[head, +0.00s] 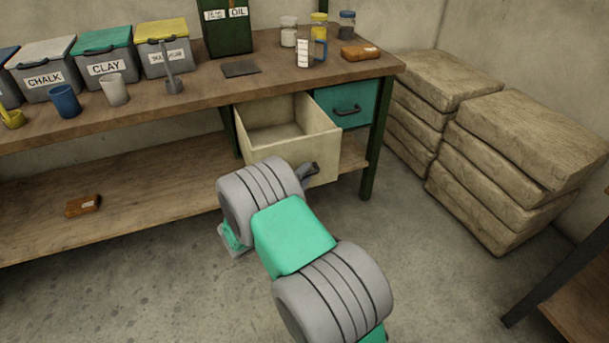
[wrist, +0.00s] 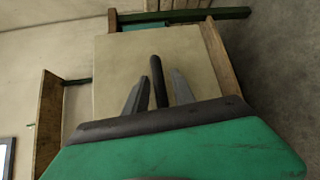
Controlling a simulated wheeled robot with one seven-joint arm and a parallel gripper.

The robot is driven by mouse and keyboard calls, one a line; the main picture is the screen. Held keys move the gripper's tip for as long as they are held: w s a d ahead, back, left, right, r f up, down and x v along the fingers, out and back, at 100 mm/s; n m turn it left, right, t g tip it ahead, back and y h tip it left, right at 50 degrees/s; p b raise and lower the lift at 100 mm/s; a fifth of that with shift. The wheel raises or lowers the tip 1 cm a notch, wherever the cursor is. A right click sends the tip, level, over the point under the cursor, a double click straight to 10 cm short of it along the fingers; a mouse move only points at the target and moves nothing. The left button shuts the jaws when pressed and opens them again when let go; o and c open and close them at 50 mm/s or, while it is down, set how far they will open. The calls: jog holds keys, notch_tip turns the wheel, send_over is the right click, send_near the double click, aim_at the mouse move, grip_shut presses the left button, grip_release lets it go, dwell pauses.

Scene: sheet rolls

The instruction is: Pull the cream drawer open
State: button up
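The cream drawer (head: 309,157) is pulled well out from under the bench top in the head view, and its inside shows empty. Its front panel (wrist: 200,57) fills the middle of the wrist view. The dark bar handle (wrist: 158,82) stands between the two grey fingers of my gripper (wrist: 157,90). The fingers are apart, with a small gap visible on each side of the handle, so my gripper looks open around it. In the head view my arm hides most of the gripper and the handle.
A teal drawer (head: 345,104) sits closed to the right. The wooden bench top (head: 215,88) carries labelled bins, cups and jars. Stacked sacks (head: 515,145) stand at right. A brown block (head: 83,205) lies on the lower shelf (head: 130,210). Open floor shows in front of the bench.

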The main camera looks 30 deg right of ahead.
jog(key=shift+o, duration=0.4)
jog(key=shift+d, duration=0.1)
jog(key=p+v, duration=0.1)
jog(key=v, duration=0.6)
jog(key=shift+s+a, duration=0.25)
jog(key=shift+a, duration=0.1)
jog(key=shift+r, duration=0.1)
